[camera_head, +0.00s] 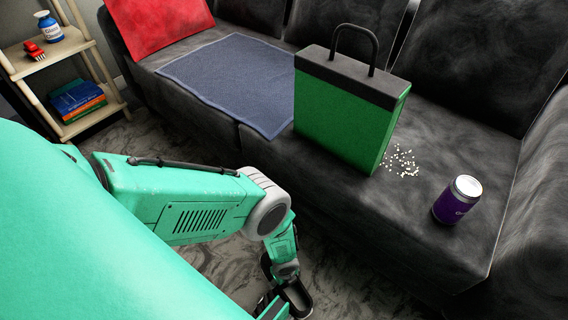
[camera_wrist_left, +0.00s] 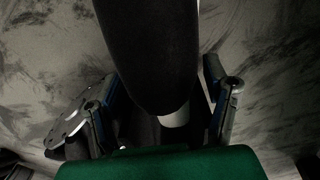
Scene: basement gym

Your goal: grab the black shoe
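A long dark shape, which looks like the black shoe (camera_wrist_left: 150,45), fills the middle of the left wrist view. It has a small pale patch at its lower end. My left gripper (camera_wrist_left: 160,78) has its two fingers spread on either side of it. A gap shows beside the right finger; whether the left finger touches it is unclear. In the head view my left gripper (camera_head: 284,290) is low at the bottom edge, near the floor in front of the sofa. Dark parts there overlap, and I cannot clearly separate shoe from fingers. My right gripper is not in view.
A black sofa (camera_head: 455,120) runs behind my arm. On it are a green bag (camera_head: 340,118), a purple can (camera_head: 457,200), white crumbs (camera_head: 401,161), a blue-grey cloth (camera_head: 232,80) and a red cushion (camera_head: 158,22). A wooden shelf (camera_head: 48,60) stands at left.

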